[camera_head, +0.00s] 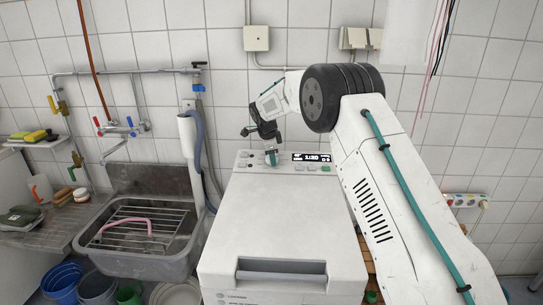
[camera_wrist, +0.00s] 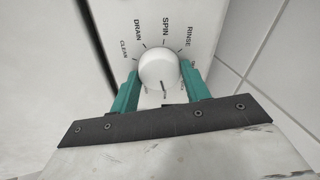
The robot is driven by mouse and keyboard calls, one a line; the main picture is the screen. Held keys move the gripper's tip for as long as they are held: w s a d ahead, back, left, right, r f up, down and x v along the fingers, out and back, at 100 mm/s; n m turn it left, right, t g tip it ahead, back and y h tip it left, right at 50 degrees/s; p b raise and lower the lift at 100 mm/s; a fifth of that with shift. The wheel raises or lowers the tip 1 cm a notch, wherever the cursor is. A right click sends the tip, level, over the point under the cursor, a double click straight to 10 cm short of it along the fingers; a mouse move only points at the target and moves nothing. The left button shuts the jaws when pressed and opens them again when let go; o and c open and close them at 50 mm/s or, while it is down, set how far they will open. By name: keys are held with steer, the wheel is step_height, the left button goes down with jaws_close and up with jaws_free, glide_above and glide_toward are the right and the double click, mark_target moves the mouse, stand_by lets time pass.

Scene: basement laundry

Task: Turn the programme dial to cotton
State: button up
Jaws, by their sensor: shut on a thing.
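The programme dial (camera_wrist: 159,66) is a round white knob on the washer's white panel. In the wrist view the words CLEAN, DRAIN, SPIN and RINSE curve around its far side. A dark mark shows on its near edge, toward the bottom of the picture. The word cotton cannot be read; labels on the near side are hidden or too small. My gripper (camera_wrist: 161,82) has its teal fingers shut on the dial, one on each side. In the head view my gripper (camera_head: 271,158) reaches down to the panel of the washing machine (camera_head: 280,222), hiding most of the dial.
A lit display (camera_head: 312,157) and several small buttons are just right of the dial. A grey sink (camera_head: 185,258) with a wire rack stands left of the washer. A grey hose (camera_head: 196,150) hangs between them. The tiled wall is close behind.

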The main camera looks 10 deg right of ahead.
mark_target(269, 167)
stand_by(0.3)
steer(key=shift+r, duration=0.1)
steer(key=o, duration=1)
steer(key=shift+c, duration=0.2)
steer(key=v, duration=0.7)
steer(key=shift+r, duration=0.3)
steer(key=shift+a, duration=0.1)
